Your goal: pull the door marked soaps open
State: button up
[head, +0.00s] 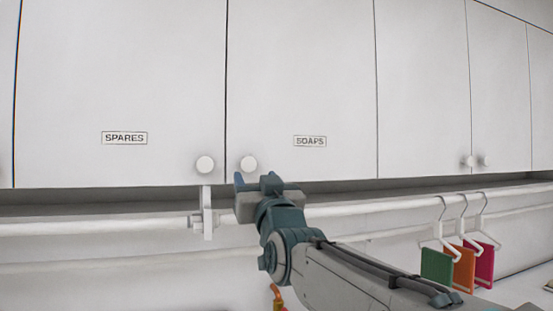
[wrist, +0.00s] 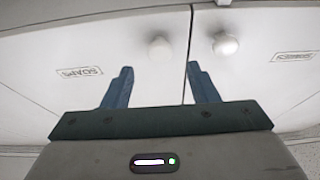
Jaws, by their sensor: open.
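The white door marked SOAPS (head: 310,80) is shut, flush with its neighbours. Its round white knob (head: 248,163) is at the door's lower left corner. My gripper (head: 257,181) is open and empty, with its blue fingers pointing up just below and slightly right of that knob. In the wrist view, the SOAPS label (wrist: 80,71) is at left and looks turned over. The soaps knob (wrist: 160,49) shows there beyond the gap between the two fingertips (wrist: 160,70). I see no contact with the knob.
The SPARES door (head: 110,70) is shut at left; its knob (head: 205,164) is close to the soaps knob. A white rail (head: 90,227) with a bracket (head: 208,215) runs below the cabinets. Hangers with green, orange and pink cloths (head: 436,266) hang at right.

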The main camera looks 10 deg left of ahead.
aim_at(250, 166)
jog(key=shift+p+x, duration=1.4)
jog(key=shift+x, duration=1.4)
jog(key=shift+f, duration=0.1)
grip_shut()
